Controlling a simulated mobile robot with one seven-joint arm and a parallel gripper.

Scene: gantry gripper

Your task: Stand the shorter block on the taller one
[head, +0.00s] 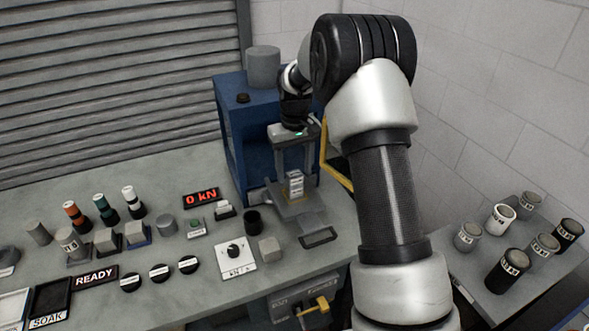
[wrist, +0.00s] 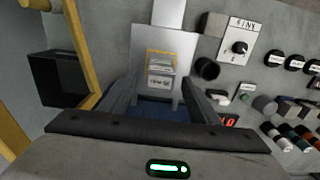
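A small grey labelled block or stack (head: 295,186) stands upright on a plate in front of the blue press. In the wrist view it (wrist: 160,81) shows inside a yellow square outline, with label bands at two levels. I cannot tell whether this is one block or the shorter block on the taller one. My gripper (head: 295,171) points down above the plate with its fingers apart. In the wrist view the gripper's (wrist: 158,92) fingers lie on either side of the labelled block, with gaps showing. The fingertips' height against it is hard to judge.
The blue press frame (head: 233,135) stands close behind my gripper, with a yellow guard bar (head: 333,160) to the right. Grey cubes, cylinders, a dark cup (head: 252,222) and a knob panel (head: 236,257) stand to the left. Several canisters sit on a side table (head: 478,280) at right.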

